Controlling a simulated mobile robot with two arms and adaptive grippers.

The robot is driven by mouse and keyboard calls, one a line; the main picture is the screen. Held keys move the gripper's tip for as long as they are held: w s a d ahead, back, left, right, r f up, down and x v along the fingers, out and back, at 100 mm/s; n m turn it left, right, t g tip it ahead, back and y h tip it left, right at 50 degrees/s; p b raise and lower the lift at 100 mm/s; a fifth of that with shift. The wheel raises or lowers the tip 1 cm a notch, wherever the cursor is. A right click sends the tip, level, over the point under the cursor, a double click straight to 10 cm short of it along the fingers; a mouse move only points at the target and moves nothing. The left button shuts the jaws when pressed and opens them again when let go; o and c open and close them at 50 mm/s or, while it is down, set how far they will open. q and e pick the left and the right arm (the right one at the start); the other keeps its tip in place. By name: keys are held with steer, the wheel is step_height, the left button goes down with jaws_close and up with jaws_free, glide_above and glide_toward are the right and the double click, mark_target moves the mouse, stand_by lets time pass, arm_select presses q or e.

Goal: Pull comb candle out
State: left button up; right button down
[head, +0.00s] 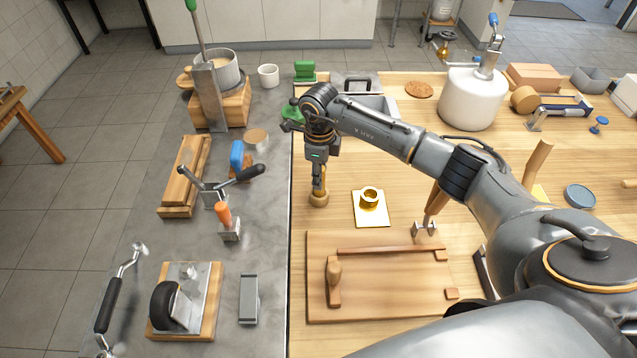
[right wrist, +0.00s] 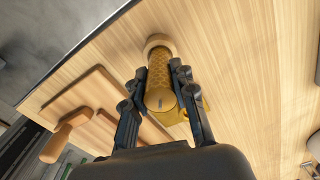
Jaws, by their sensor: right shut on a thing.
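The comb candle (right wrist: 160,78) is a golden cylinder with a honeycomb-patterned side. My right gripper (right wrist: 160,82) is shut on it, one finger on each side, with the candle's end facing the wrist camera. The candle's far end meets a round pale wooden piece (right wrist: 157,42). In the head view my right gripper (head: 318,180) points down at the candle above this wooden piece (head: 319,200), which is on or close to the wooden table. I cannot tell how deep the candle sits in it. My left gripper is not in view.
A yellow plate with a golden cup (head: 371,197) lies just right of the candle. A wooden board (head: 380,285) with a handle is in front. An orange-handled tool (head: 225,220) and blue-handled clamp (head: 237,160) stand on the grey counter left. Bare table separates candle and board.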

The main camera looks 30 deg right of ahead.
steer(key=shift+r, duration=0.6)
steer(key=shift+r+p, duration=3.45)
steer(key=shift+r, duration=1.95)
